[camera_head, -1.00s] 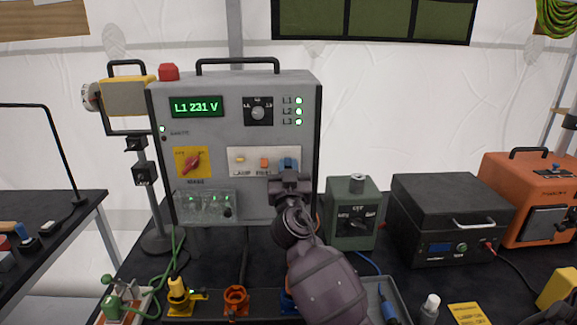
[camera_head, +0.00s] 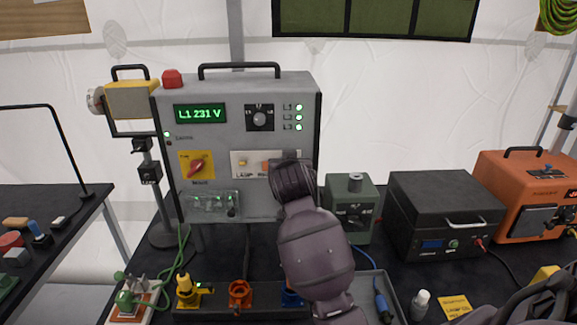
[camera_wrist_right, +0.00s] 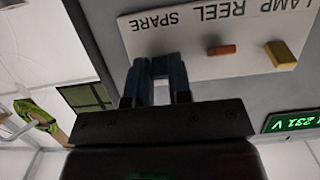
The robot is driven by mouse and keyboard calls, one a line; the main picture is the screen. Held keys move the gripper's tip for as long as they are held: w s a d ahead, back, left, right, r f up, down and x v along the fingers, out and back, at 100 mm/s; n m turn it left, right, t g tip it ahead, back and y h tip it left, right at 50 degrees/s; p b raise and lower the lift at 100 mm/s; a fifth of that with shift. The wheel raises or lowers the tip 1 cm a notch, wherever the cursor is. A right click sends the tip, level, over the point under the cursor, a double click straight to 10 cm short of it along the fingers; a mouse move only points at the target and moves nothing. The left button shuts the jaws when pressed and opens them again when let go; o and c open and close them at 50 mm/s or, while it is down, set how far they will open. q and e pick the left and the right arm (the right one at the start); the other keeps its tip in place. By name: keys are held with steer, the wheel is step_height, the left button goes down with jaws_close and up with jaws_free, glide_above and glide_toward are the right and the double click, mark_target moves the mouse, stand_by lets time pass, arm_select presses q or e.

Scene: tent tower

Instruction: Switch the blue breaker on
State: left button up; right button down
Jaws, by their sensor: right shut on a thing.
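The grey breaker panel (camera_head: 245,115) stands on the table in the head view. Its white breaker strip (camera_head: 249,156) carries a yellow breaker (camera_head: 242,163) over LAMP and an orange breaker over REEL. My right gripper (camera_head: 290,165) is at the strip's right end and hides the blue breaker there. The right wrist view shows the strip upside down, with LAMP, REEL and SPARE. There my right gripper (camera_wrist_right: 158,92) is shut on the blue breaker (camera_wrist_right: 160,66), beside SPARE. The breaker's on or off position cannot be told. My left gripper is out of view.
A red and yellow main switch (camera_head: 196,165) is left of the strip. A green-grey box (camera_head: 350,210), a black case (camera_head: 445,195) and an orange unit (camera_head: 525,185) stand to the right. Yellow and orange fittings stand in front of the panel.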

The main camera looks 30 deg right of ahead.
steer(key=shift+w+r+g+y, duration=0.1)
steer(key=shift+r+g+y, duration=0.15)
steer(key=shift+g+y, duration=0.5)
steer(key=shift+g, duration=0.35)
steer(key=c, duration=1)
jaws_free()
steer(key=shift+c, duration=0.2)
steer(key=v, duration=1)
steer(key=shift+s+a+b, duration=0.25)
steer(key=shift+s+b, duration=0.05)
steer(key=shift+b, duration=0.15)
